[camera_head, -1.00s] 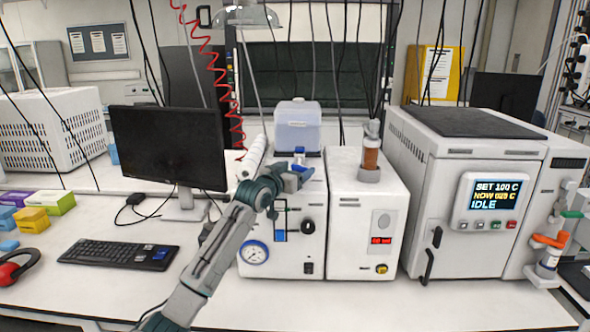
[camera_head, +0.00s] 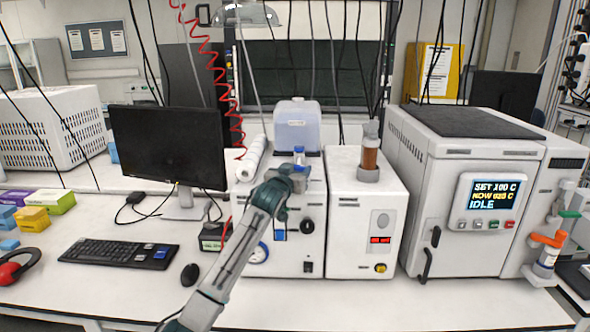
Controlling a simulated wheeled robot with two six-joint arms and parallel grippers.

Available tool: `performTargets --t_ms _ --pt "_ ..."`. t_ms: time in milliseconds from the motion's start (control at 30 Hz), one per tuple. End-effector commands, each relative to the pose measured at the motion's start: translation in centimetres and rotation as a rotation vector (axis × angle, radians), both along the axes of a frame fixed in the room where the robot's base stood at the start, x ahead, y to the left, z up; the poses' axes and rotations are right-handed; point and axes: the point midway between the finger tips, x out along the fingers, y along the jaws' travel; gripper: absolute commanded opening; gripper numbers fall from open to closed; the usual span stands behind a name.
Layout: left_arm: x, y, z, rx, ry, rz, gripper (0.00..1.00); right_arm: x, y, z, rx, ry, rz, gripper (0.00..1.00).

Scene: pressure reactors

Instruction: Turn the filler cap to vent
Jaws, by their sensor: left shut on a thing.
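The filler cap (camera_head: 299,151), small and blue, stands on top of the left white pump unit (camera_head: 317,262). My left arm reaches in from the bottom, and my left gripper (camera_head: 298,170) is at the cap, just in front of and below its visible top. The gripper is shut on the cap; its fingers hide the cap's lower part. Any vent marking is too small to read. My right gripper is out of view.
A translucent jug (camera_head: 297,126) stands close behind the cap. A second white unit (camera_head: 350,222) with a brown column (camera_head: 370,158) is on the right, then a large oven (camera_head: 455,205) reading IDLE. A monitor (camera_head: 168,147) and a keyboard (camera_head: 118,253) are on the left.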

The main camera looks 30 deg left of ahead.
Motion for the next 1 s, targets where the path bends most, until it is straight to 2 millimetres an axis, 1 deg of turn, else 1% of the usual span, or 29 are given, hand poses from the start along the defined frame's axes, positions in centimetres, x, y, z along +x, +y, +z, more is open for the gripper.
performTargets --t_ms 300,500,700,1000 --pt "0.2 -0.5 -0.3 -0.003 -0.004 0.179 0.28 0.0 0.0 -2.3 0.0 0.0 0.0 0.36" --pt "0.3 -0.7 -0.2 -0.002 -0.004 0.269 0.28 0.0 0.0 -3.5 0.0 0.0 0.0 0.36" --pt "0.4 -0.7 0.0 -0.001 -0.002 0.316 0.28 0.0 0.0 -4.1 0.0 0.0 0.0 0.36" --pt "0.4 -0.7 0.1 0.001 -0.002 0.329 0.28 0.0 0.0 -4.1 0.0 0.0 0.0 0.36"
